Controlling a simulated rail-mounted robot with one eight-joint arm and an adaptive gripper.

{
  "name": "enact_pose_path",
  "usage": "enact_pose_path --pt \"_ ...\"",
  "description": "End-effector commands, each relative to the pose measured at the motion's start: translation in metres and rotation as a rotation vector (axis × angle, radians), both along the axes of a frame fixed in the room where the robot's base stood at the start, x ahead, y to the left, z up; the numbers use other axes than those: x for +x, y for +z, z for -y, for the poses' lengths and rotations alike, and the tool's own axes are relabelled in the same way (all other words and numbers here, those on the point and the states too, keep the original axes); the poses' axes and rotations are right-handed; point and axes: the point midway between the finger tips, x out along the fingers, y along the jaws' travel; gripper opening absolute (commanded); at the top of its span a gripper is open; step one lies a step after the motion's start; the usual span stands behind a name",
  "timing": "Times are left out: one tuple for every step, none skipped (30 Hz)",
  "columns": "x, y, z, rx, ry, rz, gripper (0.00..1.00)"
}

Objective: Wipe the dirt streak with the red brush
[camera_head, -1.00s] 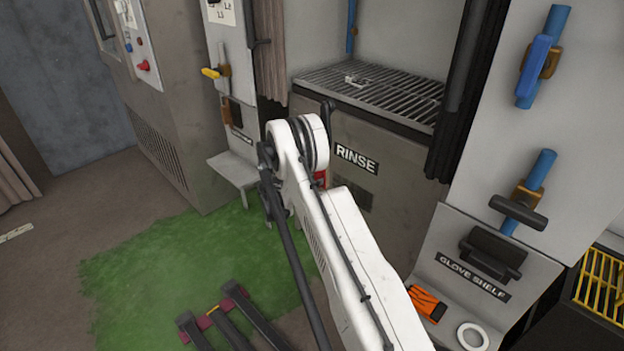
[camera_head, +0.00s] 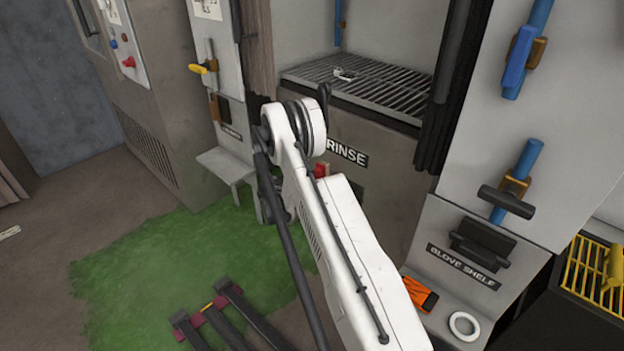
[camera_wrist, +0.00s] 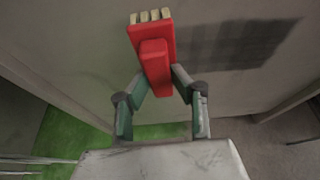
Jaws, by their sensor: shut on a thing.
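The red brush (camera_wrist: 155,65) has pale bristle tufts at its far end and stands in front of a grey panel in the wrist view. My gripper (camera_wrist: 160,86) is shut on its handle. Whether the bristles touch the panel I cannot tell. A dark streaky patch (camera_wrist: 238,48), which looks like the dirt streak, lies on the panel just right of the brush. In the head view a bit of the red brush (camera_head: 320,170) shows beside my white arm, below the RINSE label (camera_head: 347,153). My gripper is hidden there behind the arm.
A slatted rinse rack (camera_head: 375,92) is above the panel. A small ledge (camera_head: 228,165) juts out at the left. Green mat (camera_head: 130,265) covers the floor.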

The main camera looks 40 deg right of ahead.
Motion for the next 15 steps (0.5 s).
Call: enact_pose_path --pt "-0.006 0.0 0.002 -0.001 -0.003 0.0 0.0" --pt "-0.008 0.0 0.002 -0.001 -0.003 0.0 0.0" --pt "-0.011 0.0 0.002 -0.001 -0.003 0.0 0.0" --pt "-0.013 0.001 0.002 -0.001 -0.003 0.0 0.0" --pt "-0.015 0.001 0.002 -0.001 -0.003 -0.001 0.0" --pt "-0.017 0.001 0.002 -0.001 -0.003 -0.001 0.0" --pt "-0.018 0.001 0.002 -0.001 -0.002 -0.001 0.0" --pt "-0.019 0.001 0.002 -0.001 -0.002 -0.001 0.0" --pt "-0.02 0.001 0.002 -0.001 -0.002 -0.001 0.0" --pt "-0.021 0.001 0.002 -0.001 -0.002 -0.001 0.0" --pt "-0.021 0.0 0.002 -0.001 -0.002 -0.001 0.0" --pt "-0.022 0.0 0.002 -0.001 -0.002 -0.001 0.0" --pt "-0.023 0.0 0.002 -0.001 -0.002 -0.001 0.0" --pt "-0.025 0.0 0.002 -0.001 -0.002 -0.001 0.0" --pt "-0.027 0.0 0.002 -0.001 -0.002 -0.001 0.0"
